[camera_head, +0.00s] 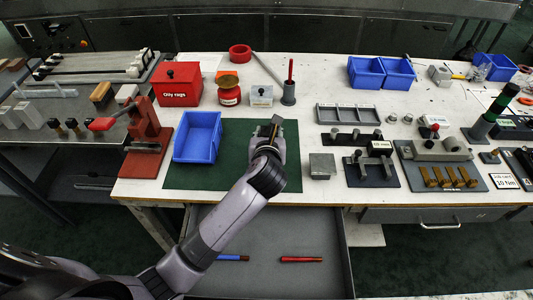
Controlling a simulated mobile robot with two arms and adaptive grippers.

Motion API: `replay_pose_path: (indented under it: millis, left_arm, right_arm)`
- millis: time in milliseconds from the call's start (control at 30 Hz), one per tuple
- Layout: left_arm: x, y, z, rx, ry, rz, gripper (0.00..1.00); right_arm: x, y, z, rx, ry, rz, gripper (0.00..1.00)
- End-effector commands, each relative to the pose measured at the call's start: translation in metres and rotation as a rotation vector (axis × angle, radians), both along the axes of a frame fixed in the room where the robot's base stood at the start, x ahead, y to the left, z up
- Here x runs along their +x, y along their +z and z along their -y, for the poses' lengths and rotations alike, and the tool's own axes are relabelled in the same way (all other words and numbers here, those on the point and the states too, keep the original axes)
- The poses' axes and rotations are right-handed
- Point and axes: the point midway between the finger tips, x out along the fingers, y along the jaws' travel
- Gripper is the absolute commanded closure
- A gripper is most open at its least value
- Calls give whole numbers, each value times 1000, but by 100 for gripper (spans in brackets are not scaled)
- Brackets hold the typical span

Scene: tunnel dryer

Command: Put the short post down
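My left gripper (275,122) is over the back right part of the green mat (205,178), its fingers pointing away from me. The wrist hides most of the fingers, and I cannot tell whether they hold anything. Several grey posts stand on a dark plate (386,183) right of the mat. A second dark holder (351,137) with short dark posts lies behind it. I cannot tell which of these, if any, is the short post. My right gripper is not in view.
A blue bin (197,137) stands on the mat's left side. A red oily-rags box (180,84), a red tin (229,92) and a grey cup with a red rod (288,92) stand behind. A grey block (322,166) is to the right. An open drawer (290,222) is in front.

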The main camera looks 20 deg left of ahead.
Motion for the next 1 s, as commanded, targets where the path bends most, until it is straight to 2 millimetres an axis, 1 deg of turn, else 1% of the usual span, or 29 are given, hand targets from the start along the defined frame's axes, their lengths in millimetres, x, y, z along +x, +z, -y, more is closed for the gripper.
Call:
replay_pose_path:
  millis: [33,100,367,500,600,967,1000]
  left_arm:
    - [0,-15,0,-1,2,-3,97]
    - [0,-25,0,0,1,-1,97]
    - [0,-44,0,1,1,1,97]
    - [0,-66,0,-1,1,-2,97]
    - [0,-79,0,-2,1,0,97]
    - [0,-81,0,1,0,2,97]
    - [0,-82,0,1,0,2,67]
  right_arm:
    - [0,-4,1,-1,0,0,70]
    - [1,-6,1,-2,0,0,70]
    - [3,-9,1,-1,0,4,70]
    - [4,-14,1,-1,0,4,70]
    - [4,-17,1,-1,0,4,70]
    - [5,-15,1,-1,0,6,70]
    - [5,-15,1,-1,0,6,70]
